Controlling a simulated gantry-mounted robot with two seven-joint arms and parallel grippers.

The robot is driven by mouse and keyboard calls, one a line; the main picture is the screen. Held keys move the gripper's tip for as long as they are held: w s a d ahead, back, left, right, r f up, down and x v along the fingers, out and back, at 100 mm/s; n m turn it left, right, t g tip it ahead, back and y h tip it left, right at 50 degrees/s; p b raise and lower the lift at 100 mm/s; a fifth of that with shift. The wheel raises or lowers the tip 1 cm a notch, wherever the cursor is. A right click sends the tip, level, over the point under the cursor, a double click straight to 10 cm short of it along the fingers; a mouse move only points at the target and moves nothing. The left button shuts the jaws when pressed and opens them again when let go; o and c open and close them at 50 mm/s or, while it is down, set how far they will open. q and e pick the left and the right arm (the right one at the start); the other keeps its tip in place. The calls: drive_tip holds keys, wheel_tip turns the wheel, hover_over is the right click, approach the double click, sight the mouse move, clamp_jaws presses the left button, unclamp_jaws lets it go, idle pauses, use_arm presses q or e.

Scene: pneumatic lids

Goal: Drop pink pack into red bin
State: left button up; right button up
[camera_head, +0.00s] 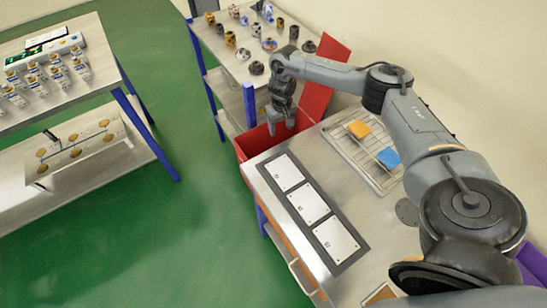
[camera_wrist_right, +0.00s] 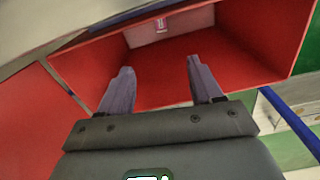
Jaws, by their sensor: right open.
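The red bin (camera_head: 252,143) stands at the far left end of the steel table. My right gripper (camera_head: 281,124) points down over it. In the right wrist view, the gripper (camera_wrist_right: 160,66) is open, with nothing between its fingers, and faces the bin's red interior (camera_wrist_right: 240,45). A small pinkish item, likely the pink pack (camera_wrist_right: 160,24), shows on a pale patch deep inside the bin, apart from the fingers. It is too small to make out clearly. No pink pack shows in the head view. My left gripper is not in view.
A red lid panel (camera_head: 322,78) stands tilted behind the bin. A wire rack tray (camera_head: 370,178) holds an orange pack (camera_head: 358,128) and a blue pack (camera_head: 388,157). Three white lids (camera_head: 312,205) lie along the table's front. A shelf behind the bin carries several small parts.

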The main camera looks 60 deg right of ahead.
wheel_tip(320, 180, up, 11)
drive_tip(key=p, duration=0.6)
idle(0.4)
